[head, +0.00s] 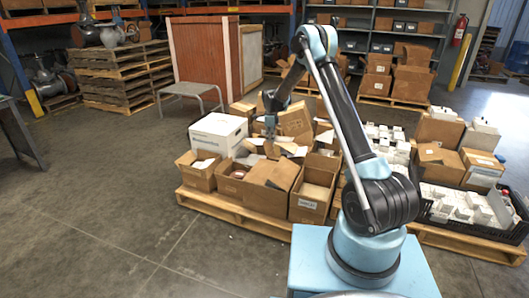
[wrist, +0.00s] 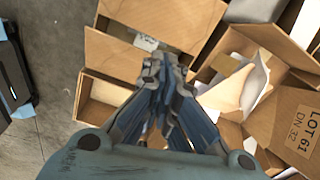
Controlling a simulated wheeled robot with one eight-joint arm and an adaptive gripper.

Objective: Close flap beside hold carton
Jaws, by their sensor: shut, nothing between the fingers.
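My gripper (head: 271,132) is shut and empty, pointing down over the cartons on the near pallet. In the wrist view my gripper (wrist: 165,66) is above a carton edge with a small white label (wrist: 146,42); contact cannot be told. Open cartons with raised flaps (head: 285,149) stand around and below it. A brown flap (wrist: 265,46) slants across an open carton at the upper right. A carton panel marked "LOT 61 DN 32" (wrist: 290,125) is at the right. No hold marking is readable, so I cannot tell which carton is the hold carton.
A white box (head: 217,134) stands at the back left of the pallet (head: 232,212). An open carton with a front label (head: 309,206) is at its front. Small white boxes (head: 470,206) fill a black crate at the right. Open floor lies left of the pallet.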

